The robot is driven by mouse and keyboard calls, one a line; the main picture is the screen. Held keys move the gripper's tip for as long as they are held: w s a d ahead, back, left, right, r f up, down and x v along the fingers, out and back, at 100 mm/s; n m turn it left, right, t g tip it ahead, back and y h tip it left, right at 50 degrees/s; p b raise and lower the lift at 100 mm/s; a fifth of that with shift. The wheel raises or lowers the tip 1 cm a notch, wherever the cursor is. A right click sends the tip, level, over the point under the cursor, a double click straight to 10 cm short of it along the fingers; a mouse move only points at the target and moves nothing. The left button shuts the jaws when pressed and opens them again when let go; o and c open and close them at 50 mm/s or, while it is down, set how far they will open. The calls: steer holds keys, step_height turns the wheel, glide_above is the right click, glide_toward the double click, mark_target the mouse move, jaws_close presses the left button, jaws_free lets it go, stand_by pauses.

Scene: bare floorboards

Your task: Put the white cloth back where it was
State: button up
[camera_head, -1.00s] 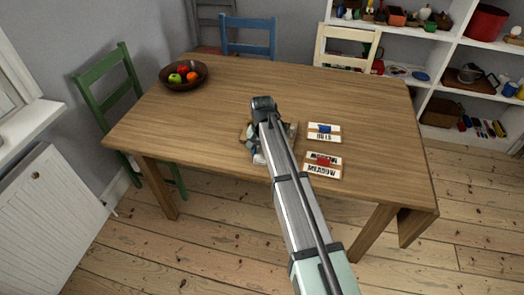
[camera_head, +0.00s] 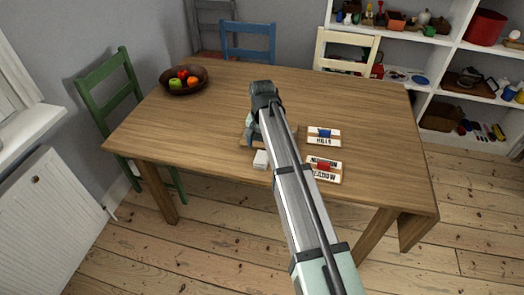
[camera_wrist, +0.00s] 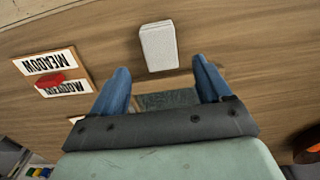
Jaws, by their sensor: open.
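The white cloth (camera_head: 261,159) looks like a small folded white block. It lies on the wooden table near its front edge, and also shows in the wrist view (camera_wrist: 158,46) with a speckled surface. My gripper (camera_wrist: 163,77) is open, its two blue fingers apart with nothing held between them. In the wrist view the cloth lies just beyond the fingertips, apart from them. In the head view my arm partly hides my gripper (camera_head: 252,138), which is just behind the cloth.
Under my gripper is a wooden board with a dark grey-green patch (camera_wrist: 168,98), partly hidden. To the right lie a HILLS board (camera_head: 324,137) with a blue item and a MEADOW board (camera_head: 324,171) with a red item. A fruit bowl (camera_head: 184,82) stands back left. Chairs surround the table.

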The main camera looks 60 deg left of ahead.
steer(key=shift+r, duration=2.6)
stand_by(1.5)
